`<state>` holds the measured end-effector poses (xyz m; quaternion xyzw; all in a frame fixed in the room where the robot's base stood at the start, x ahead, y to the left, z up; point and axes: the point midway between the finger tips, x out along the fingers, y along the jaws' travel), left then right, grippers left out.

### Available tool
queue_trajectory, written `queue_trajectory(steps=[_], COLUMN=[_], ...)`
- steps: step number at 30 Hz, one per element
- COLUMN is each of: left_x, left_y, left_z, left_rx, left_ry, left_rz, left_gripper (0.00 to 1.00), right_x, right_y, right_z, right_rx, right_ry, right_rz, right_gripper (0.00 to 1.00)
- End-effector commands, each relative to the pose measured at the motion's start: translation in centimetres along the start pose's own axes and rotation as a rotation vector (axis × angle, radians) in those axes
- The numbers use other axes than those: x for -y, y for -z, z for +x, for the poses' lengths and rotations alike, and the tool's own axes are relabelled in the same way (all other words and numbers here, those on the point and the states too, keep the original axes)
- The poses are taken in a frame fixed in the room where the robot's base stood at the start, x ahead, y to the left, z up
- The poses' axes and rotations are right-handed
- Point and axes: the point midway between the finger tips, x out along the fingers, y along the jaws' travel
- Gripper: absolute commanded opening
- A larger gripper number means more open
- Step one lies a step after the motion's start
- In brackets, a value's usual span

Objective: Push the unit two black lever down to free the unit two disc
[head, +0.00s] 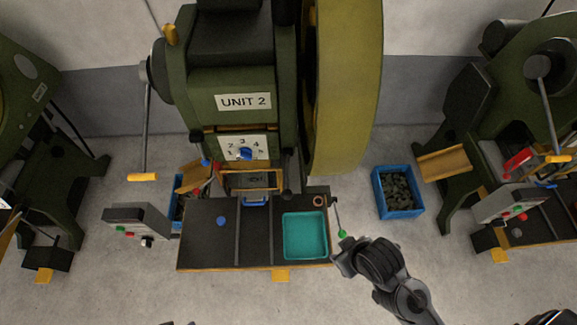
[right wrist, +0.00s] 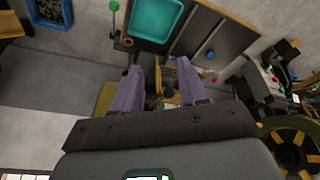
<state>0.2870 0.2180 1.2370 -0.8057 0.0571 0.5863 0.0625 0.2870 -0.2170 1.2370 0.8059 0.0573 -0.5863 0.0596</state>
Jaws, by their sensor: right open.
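The green Unit 2 machine (head: 232,85) stands at centre, with a work table (head: 208,243) in front. A thin dark lever with a green knob (head: 342,234) is at the table's right edge; its knob also shows in the right wrist view (right wrist: 113,6). I cannot tell whether this is the black lever. A small copper ring (head: 318,201) lies at the table's back right corner; I cannot make out a separate disc. My right gripper (head: 343,262), just below the green knob, is open with nothing between its fingers (right wrist: 162,85). Small dark tips at the head view's bottom edge may be my left gripper.
A teal tray (head: 305,258) sits on the table's right part. A big yellow flywheel (head: 345,90) stands behind. Blue crates flank the table, the right one (head: 399,211) full of dark pieces. A control box (head: 137,225) is at left.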

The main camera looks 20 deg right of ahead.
Motion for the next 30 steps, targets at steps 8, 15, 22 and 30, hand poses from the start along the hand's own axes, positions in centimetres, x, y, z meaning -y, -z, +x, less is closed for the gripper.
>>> queue_trajectory(steps=[8, 15, 22, 30], left_x=[0.00, 0.00, 0.00, 0.00], left_y=[0.01, 0.01, 0.01, 0.01], left_z=[-0.02, -0.02, -0.02, -0.02], left_rx=[0.000, 0.000, 0.000, 0.000], left_ry=[0.000, 0.000, 0.000, 0.000], left_rz=[0.000, 0.000, 0.000, 0.000], left_gripper=[0.45, 0.45, 0.45, 0.45], right_x=[-0.02, -0.16, -0.24, -0.20], right_y=[0.00, -0.04, -0.06, -0.06], right_z=[-0.01, 0.00, 0.01, 0.01], right_rx=[0.000, 0.001, 0.002, 0.002], right_ry=[-0.001, -0.005, -0.008, -0.007], right_rz=[-0.001, -0.007, -0.010, -0.008], right_gripper=[0.30, 0.00, 0.00, 0.00])
